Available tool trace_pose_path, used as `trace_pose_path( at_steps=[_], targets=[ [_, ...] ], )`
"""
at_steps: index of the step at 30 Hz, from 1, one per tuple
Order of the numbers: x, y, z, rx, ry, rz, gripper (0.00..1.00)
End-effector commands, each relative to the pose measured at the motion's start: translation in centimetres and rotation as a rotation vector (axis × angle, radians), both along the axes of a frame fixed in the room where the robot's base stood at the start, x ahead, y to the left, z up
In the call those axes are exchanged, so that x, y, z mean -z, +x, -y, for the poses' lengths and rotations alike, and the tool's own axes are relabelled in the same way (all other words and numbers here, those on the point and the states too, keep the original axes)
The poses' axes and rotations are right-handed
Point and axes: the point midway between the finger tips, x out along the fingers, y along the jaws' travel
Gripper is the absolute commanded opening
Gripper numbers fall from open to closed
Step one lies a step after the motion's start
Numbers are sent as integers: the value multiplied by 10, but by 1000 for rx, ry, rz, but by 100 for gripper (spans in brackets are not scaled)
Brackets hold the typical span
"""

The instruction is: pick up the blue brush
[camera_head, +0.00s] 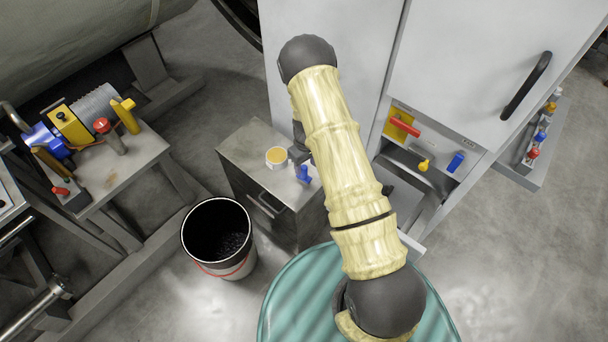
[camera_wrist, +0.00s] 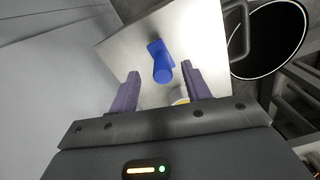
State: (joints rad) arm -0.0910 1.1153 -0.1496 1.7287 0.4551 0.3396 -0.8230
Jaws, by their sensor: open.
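The blue brush (camera_head: 304,175) is on the top of the small metal cabinet (camera_head: 243,147), near its right edge. In the wrist view, the blue brush (camera_wrist: 160,60) shows a round handle end and a wider head, over the cabinet top (camera_wrist: 205,45). My gripper (camera_wrist: 160,70) is open, with one finger to each side of the brush in that view. The gap in height between the fingers and the brush is hard to tell. In the head view my gripper (camera_head: 298,151) is mostly hidden behind my arm, close to the brush.
A white cup with yellow contents (camera_head: 277,157) stands just left of the brush. A black bucket (camera_head: 217,232) is on the floor beside the cabinet. A tall grey cabinet (camera_head: 455,60) with an open compartment rises on the right. A tool bench (camera_head: 130,165) stands at left.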

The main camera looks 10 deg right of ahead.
Motion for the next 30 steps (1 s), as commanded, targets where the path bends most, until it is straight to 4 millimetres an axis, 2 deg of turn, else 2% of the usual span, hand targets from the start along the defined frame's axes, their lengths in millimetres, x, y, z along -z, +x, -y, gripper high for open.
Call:
trace_pose_path(
  at_steps=[3,14,24,30],
  targets=[
    [7,0,0,0,0,-1,48],
    [10,0,-1,-1,1,-1,48],
    [52,1,-4,0,0,-2,48],
    [59,1,-4,0,0,0,48]
  ],
)
